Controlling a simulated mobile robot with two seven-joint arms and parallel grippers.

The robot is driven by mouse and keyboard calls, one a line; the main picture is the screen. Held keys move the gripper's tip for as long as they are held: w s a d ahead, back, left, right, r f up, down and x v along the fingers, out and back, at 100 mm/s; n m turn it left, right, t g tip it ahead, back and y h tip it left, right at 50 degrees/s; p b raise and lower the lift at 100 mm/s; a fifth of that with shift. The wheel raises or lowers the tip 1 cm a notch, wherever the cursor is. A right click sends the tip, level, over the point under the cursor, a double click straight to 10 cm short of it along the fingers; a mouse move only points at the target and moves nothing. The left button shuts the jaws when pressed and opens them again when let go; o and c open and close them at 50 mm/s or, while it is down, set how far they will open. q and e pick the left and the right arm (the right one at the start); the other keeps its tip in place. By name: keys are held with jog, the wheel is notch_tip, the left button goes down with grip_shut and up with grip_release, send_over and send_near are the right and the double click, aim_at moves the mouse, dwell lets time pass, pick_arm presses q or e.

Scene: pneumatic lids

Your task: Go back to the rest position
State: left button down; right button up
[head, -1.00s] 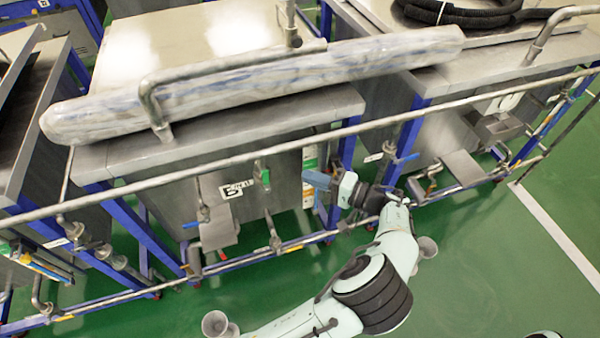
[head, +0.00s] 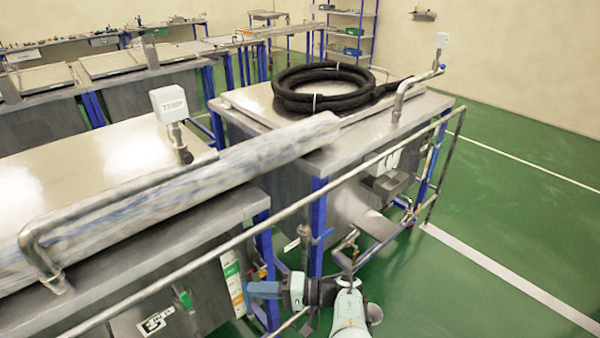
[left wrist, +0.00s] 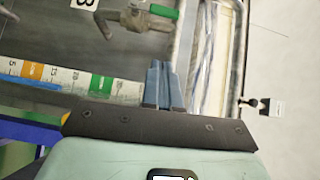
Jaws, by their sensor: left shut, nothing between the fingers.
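My left gripper (head: 263,290) shows low in the head view, its blue fingers pointing left. It is beside the coloured label strip (head: 233,283) and the blue frame post at the corner of the near tank (head: 190,310). In the left wrist view the two blue fingers (left wrist: 163,86) are together with nothing between them. A green-handled valve (left wrist: 160,11) shows beyond them, and the label strip (left wrist: 60,78) lies to their left. My pale green left forearm shows at the bottom of the head view. My right gripper is not in view.
A long pipe rail (head: 250,234) runs along the tank fronts, above my left gripper. A second tank (head: 285,134) carries a coiled black hose (head: 320,103). Green floor (head: 500,215) is open at right.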

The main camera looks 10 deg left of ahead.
pick_arm(q)
jog(key=s+a+f+m+g+h+p, duration=0.1)
jog(key=s+a+f+h, duration=0.15)
jog(key=f, duration=0.55)
jog(key=s+a+f+m+g+h, duration=0.1)
jog(key=s+a+f+h, duration=0.1)
jog(key=s+a+f, duration=0.35)
jog(key=s+a+f+m+g+h+p, duration=0.1)
jog(key=s+a+f+m+h, duration=0.15)
jog(key=f, duration=0.75)
jog(key=s+d+f+n+g+h+p, duration=0.1)
jog(key=s+d+f+h, duration=0.1)
jog(key=s+f+h, duration=0.45)
jog(key=s+d+f+n+h+p, duration=0.1)
jog(key=s+d+f+h, duration=0.15)
jog(key=s, duration=0.25)
jog(key=s+d+f+n+h, duration=0.1)
jog(key=s+d+f+h, duration=0.1)
jog(key=s+d, duration=0.2)
jog(key=s+d+r+n+t+h+p, duration=0.2)
jog(key=s+d+r+n+t+h, duration=0.1)
jog(key=d, duration=0.3)
jog(key=shift+s+r+n+t, duration=0.2)
jog(key=shift+r+n+t, duration=0.35)
jog(key=shift+t, duration=0.25)
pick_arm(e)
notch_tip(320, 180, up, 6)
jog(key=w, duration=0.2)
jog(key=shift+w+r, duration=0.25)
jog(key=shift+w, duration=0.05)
